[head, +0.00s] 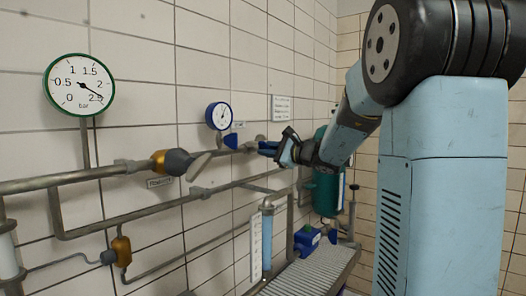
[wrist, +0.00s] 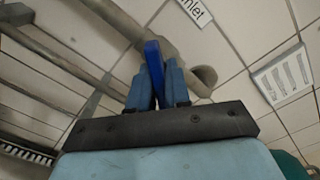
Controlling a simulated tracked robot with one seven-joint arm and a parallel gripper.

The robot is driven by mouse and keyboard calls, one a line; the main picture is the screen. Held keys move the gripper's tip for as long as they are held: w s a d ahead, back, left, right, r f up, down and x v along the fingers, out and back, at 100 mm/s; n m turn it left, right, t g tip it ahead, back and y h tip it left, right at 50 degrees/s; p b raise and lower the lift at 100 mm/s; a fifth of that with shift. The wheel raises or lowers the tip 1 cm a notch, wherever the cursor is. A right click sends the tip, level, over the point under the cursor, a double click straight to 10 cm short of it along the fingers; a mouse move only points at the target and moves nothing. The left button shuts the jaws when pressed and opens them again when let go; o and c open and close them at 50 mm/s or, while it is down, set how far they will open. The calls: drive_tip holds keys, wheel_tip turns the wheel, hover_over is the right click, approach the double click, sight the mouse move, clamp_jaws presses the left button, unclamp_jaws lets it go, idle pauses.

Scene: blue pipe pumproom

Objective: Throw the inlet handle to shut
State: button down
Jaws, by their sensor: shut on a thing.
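The inlet handle (wrist: 153,60) is a blue lever in the wrist view, below a pipe and near a white label (wrist: 193,12) reading "nlet", cut off by the frame edge. My gripper (wrist: 158,82) has its two blue fingers closed on either side of the lever. In the head view my gripper (head: 270,148) is at the pipe on the tiled wall, right of the small blue-rimmed gauge. The lever's grasped part is mostly hidden by the fingers there.
A large green-rimmed bar gauge (head: 80,85) is on the left, above an orange and grey valve (head: 180,162). A small blue gauge (head: 219,116) sits close left of my gripper. A green tank (head: 326,185) and a blue pump (head: 308,238) stand beyond and below.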

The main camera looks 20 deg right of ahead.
drive_tip(key=m, duration=0.5)
drive_tip(key=shift+f, duration=0.4)
drive_tip(key=m, duration=0.5)
drive_tip(key=shift+r+m, duration=0.1)
drive_tip(key=shift+m, duration=0.3)
drive_tip(key=c, duration=1.2)
unclamp_jaws()
drive_tip(key=shift+r, duration=0.1)
drive_tip(key=shift+o, duration=0.2)
drive_tip(key=v, duration=1.3)
drive_tip(key=shift+s+d, duration=0.25)
drive_tip(key=shift+s, duration=0.1)
